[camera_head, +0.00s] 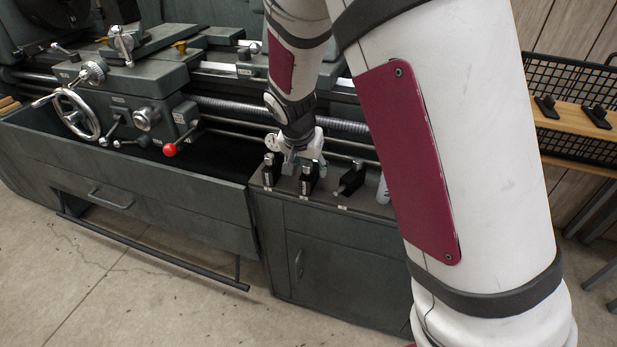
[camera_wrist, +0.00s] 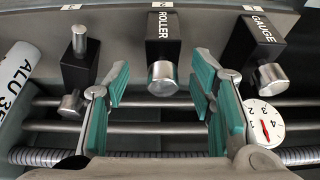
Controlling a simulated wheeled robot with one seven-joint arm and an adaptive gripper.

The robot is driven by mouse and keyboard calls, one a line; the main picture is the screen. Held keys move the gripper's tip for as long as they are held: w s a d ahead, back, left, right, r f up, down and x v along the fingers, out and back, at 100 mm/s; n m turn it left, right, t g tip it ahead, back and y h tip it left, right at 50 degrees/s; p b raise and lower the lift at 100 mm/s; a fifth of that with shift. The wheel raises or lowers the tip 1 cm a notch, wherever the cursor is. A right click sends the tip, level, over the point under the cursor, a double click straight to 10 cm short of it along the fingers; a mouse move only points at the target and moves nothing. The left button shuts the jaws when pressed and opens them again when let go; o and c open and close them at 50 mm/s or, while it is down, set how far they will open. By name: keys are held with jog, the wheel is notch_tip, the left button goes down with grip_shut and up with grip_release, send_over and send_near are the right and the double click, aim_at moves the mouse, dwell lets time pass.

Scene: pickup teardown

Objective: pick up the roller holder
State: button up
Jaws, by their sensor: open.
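The roller holder (camera_wrist: 163,38) is a black block lettered "ROLLER" with a silver roller (camera_wrist: 162,79) at its near end. It stands between the other two holders in the wrist view. In the head view the roller holder (camera_head: 307,181) stands on the cabinet top. My gripper (camera_wrist: 163,82) is open, its teal-padded fingers spread to the left and right of the silver roller, with nothing held. In the head view my gripper (camera_head: 303,160) points down just over the holders. Whether the fingers touch the roller holder cannot be told.
A gauge holder (camera_wrist: 252,45) with a white dial (camera_wrist: 264,123) is close on the right in the wrist view. Another black holder (camera_wrist: 80,62) is on the left, beside a white "ALU" cylinder (camera_wrist: 14,80). Lathe rods (camera_wrist: 150,126) run alongside the cabinet top (camera_head: 330,203).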

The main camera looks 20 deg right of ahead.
aim_at(309, 174)
jog(key=b+x, duration=0.1)
jog(key=x, duration=0.4)
jog(key=shift+w+a, duration=0.1)
jog(key=shift+a, duration=0.05)
jog(key=shift+r, duration=0.1)
jog(key=shift+c, duration=0.2)
grip_shut()
